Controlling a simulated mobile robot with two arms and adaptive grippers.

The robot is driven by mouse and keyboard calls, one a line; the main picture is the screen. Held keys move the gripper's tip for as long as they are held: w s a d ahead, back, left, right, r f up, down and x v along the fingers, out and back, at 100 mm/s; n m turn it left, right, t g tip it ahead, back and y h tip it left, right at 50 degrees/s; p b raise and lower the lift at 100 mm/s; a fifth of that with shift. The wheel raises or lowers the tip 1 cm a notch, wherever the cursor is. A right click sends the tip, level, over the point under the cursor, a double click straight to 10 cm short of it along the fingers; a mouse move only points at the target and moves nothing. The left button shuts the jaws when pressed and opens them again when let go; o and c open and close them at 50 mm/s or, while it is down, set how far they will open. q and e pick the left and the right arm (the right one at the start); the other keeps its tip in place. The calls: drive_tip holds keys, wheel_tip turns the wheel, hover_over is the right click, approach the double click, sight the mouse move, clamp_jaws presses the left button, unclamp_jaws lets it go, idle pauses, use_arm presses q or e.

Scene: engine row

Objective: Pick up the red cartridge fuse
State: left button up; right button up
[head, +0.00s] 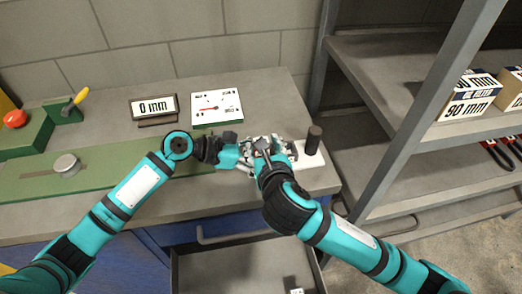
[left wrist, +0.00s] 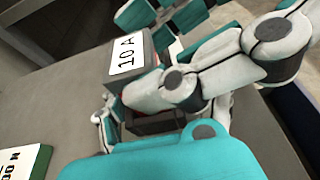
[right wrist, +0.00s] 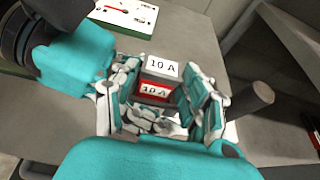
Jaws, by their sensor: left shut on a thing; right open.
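My left gripper (head: 246,151) comes in from the left and is shut on the fuse. My right gripper (head: 266,147) is open, its fingers on both sides of the fuse. In the head view the fingers cover most of the fuse. Whether the fuse touches the bench is hidden.
A white base (head: 306,158) with a dark post (head: 313,140) stands just right of the grippers. A 0 mm sign (head: 154,107) and a white dial panel (head: 216,107) stand behind. An open drawer (head: 238,270) lies below the bench; metal shelving (head: 397,157) rises at right.

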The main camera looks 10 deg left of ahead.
use_arm(q)
drive_tip(key=shift+f, duration=0.25)
use_arm(e)
drive_tip(key=shift+w+a+f, duration=0.15)
drive_tip(key=shift+w+f, duration=0.05)
drive_tip(key=shift+w, duration=0.15)
drive_tip(key=c, duration=0.9)
use_arm(q)
drive_tip(key=shift+a, duration=0.1)
drive_tip(key=o, duration=1.8)
drive_tip(key=shift+w, duration=0.15)
use_arm(e)
drive_tip(key=r, duration=1)
drive_tip(key=shift+w, duration=0.2)
use_arm(q)
drive_tip(key=shift+r, duration=0.1)
use_arm(e)
drive_tip(key=shift+s, duration=0.1)
